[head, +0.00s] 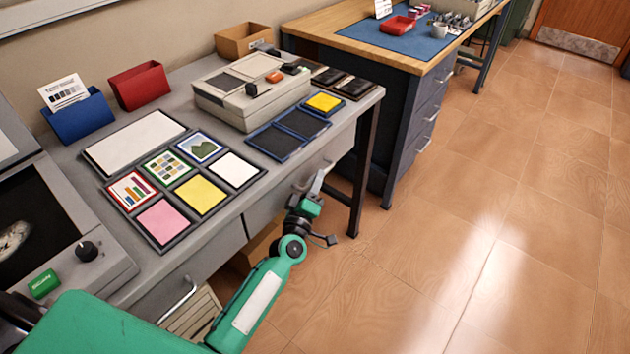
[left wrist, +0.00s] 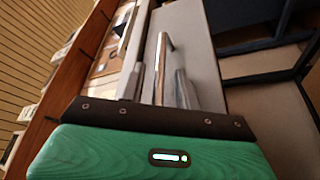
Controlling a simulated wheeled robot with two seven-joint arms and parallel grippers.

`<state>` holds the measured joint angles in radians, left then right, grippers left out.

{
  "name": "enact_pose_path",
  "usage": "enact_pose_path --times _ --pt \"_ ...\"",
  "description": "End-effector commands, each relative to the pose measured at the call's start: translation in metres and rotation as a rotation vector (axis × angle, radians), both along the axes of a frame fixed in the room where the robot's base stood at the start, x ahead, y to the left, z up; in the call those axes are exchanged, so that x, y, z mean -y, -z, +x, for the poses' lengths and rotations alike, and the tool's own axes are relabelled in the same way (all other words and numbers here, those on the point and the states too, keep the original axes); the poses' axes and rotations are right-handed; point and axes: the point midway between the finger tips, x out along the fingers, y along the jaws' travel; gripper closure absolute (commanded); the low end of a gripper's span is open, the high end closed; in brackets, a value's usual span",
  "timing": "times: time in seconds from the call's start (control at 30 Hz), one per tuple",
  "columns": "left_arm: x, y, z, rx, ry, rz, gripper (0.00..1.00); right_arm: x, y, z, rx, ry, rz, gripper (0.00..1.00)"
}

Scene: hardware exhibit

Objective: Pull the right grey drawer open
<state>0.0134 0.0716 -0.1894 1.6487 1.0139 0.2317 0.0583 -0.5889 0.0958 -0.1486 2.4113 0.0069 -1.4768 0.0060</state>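The right grey drawer (head: 268,208) is under the right part of the grey desk, and its front looks flush, though my arm partly covers it. Its metal bar handle shows in the left wrist view (left wrist: 164,52). My left gripper (head: 313,186) is at this handle, in front of the drawer. In the left wrist view its two fingers (left wrist: 160,88) stand apart, one on each side of the bar, with gaps visible. Whether either finger touches the bar is not clear. My right gripper is in neither view.
The left drawer with its handle (head: 178,299) is nearer me. A dark desk leg (head: 364,165) stands just right of my gripper, with a blue cabinet (head: 408,130) beyond. A cardboard box (head: 262,243) is under the desk.

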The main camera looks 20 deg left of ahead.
Motion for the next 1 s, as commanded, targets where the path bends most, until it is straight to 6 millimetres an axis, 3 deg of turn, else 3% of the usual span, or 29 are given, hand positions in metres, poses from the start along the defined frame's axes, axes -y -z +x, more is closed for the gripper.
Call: enact_pose_path --times 0.37,0.57,1.0 --pt "0.0002 -0.001 0.0064 -0.001 0.001 -0.001 0.68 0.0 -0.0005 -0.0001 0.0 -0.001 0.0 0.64" --pt "0.0003 -0.001 0.0062 -0.001 0.001 -0.001 1.0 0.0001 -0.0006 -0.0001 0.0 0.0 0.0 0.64" --pt "0.0048 -0.0013 0.0043 -0.002 0.0 -0.001 1.0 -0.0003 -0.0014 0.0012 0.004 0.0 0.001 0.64"
